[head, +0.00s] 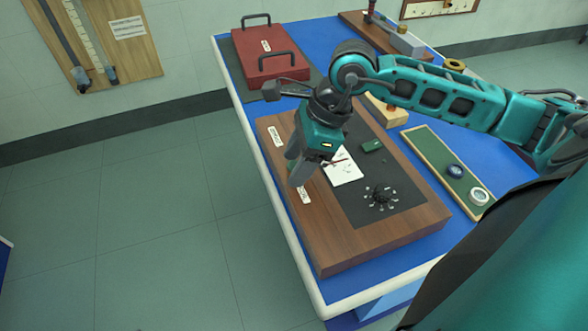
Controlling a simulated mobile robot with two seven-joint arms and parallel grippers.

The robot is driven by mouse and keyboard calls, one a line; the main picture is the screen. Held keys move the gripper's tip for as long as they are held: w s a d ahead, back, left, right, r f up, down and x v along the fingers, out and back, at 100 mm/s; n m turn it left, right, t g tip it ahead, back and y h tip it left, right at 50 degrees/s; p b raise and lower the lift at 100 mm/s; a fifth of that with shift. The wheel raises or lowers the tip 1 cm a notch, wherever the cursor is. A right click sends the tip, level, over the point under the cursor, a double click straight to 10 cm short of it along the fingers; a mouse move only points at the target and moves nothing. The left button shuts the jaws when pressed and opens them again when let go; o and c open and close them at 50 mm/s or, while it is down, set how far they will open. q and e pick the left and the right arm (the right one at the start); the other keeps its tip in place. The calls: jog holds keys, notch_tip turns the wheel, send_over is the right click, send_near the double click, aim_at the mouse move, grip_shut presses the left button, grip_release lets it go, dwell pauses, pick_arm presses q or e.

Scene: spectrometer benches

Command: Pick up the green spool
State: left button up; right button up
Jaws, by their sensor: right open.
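My right gripper (297,168) hangs over the left part of a brown wooden board, fingers pointing down, open with nothing seen between them. No clearly green spool stands out. A small dark green block-like piece (372,146) lies on the dark mat of the board, right of my gripper. A wood-rimmed, green-lined tray (430,149) lies further right. It holds a dark blue round roll (455,171) and a pale ring-shaped roll with a greenish centre (479,196). My gripper is apart from all of these. My left gripper is out of view.
The wooden board (333,252) bears a white card (343,168) and a dark knobbly piece ringed by small bits (380,196). A red case (262,50) with black handles stands at the back left. My right arm spans the blue table (312,31).

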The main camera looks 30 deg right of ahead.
jog(key=shift+c, duration=0.5)
grip_shut()
notch_tip(320, 180, up, 23)
jog(key=p, duration=0.5)
dwell(0.5)
